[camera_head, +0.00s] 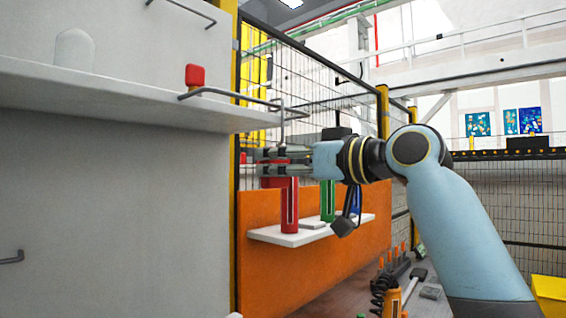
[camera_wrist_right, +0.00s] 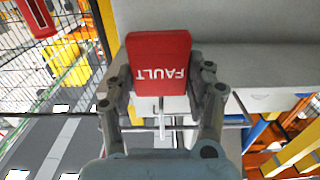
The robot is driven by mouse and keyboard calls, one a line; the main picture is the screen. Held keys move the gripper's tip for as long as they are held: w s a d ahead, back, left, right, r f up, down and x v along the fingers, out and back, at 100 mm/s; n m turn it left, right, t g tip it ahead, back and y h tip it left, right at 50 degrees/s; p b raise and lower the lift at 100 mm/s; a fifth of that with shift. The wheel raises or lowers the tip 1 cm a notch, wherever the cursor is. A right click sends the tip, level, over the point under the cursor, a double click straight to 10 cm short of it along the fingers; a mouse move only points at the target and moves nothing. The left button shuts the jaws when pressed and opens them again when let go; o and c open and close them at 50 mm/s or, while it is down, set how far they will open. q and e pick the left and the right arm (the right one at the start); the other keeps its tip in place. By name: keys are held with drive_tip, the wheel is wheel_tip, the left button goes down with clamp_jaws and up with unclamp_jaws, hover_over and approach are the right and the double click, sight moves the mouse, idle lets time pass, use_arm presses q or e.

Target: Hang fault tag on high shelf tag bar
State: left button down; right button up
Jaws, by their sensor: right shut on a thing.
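The red fault tag (camera_wrist_right: 158,62) lies between the fingers of my right gripper (camera_wrist_right: 160,95) in the right wrist view, its "FAULT" lettering upside down. In the head view my right gripper (camera_head: 268,158) is shut on it, below and right of the high shelf (camera_head: 120,98). A red patch at the fingertips there seems to be the tag (camera_head: 271,179). The grey tag bar (camera_head: 232,96) juts from the shelf's front edge. A thin grey hook (camera_head: 283,120) rises above the gripper near the bar's right end; I cannot tell whether they touch. My left gripper is not in view.
A red block (camera_head: 195,76) and a white domed object (camera_head: 74,50) are on the high shelf. A mesh fence (camera_head: 310,85) stands behind.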

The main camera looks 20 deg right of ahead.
drive_tip(key=o, duration=1.2)
drive_tip(key=shift+o, duration=0.2)
drive_tip(key=shift+d, duration=0.1)
